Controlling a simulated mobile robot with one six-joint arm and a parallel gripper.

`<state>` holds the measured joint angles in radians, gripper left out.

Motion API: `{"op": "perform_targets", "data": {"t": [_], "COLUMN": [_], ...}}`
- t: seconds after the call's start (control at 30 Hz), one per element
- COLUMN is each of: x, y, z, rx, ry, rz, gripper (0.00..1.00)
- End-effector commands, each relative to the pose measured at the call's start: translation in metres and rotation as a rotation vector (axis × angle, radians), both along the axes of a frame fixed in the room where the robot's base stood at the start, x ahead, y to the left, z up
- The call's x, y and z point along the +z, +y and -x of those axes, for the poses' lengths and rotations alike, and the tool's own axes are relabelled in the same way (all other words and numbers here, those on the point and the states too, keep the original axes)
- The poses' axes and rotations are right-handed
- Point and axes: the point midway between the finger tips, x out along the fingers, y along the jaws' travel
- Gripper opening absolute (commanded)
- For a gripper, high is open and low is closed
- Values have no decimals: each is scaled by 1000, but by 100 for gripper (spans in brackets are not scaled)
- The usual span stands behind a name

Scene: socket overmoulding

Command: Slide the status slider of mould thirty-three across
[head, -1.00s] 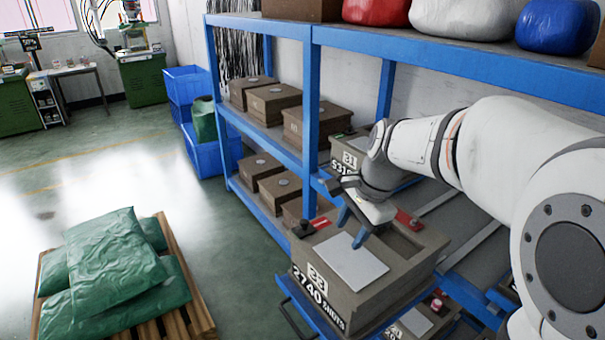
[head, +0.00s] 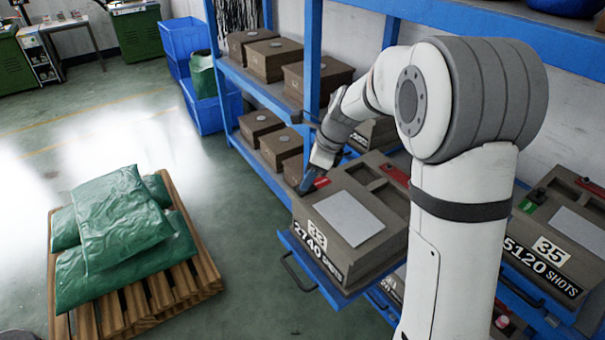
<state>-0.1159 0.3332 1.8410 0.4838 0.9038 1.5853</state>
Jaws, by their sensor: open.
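The mould marked 33, "2740 SHOTS" (head: 318,245), is a brown-grey block with a pale blank plate (head: 349,218) on top. A red strip (head: 321,183) shows at its back left edge; this looks like the status slider's track. The slider knob is hidden behind my gripper. A second red strip (head: 396,176) lies at the mould's back right.
The mould stands on a pulled-out blue drawer (head: 312,275) with a dark handle. Mould 35 (head: 548,250) is at the right, with a green strip. Blue rack shelves (head: 262,92) hold other moulds behind. A pallet (head: 200,265) with green sacks stands left; the floor between is clear.

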Motion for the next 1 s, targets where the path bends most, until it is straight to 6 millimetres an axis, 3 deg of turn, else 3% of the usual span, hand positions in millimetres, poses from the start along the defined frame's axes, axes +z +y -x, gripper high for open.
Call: {"op": "perform_targets", "data": {"t": [0.33, 0.83, 1.0], "x": [-5, -5, -5], "y": [2, 1, 1], "z": [0, 0, 0], "rx": [0, -1, -1], "ry": [0, 1, 1], "rz": [1, 1, 1], "gripper": [43, 2, 0]}}
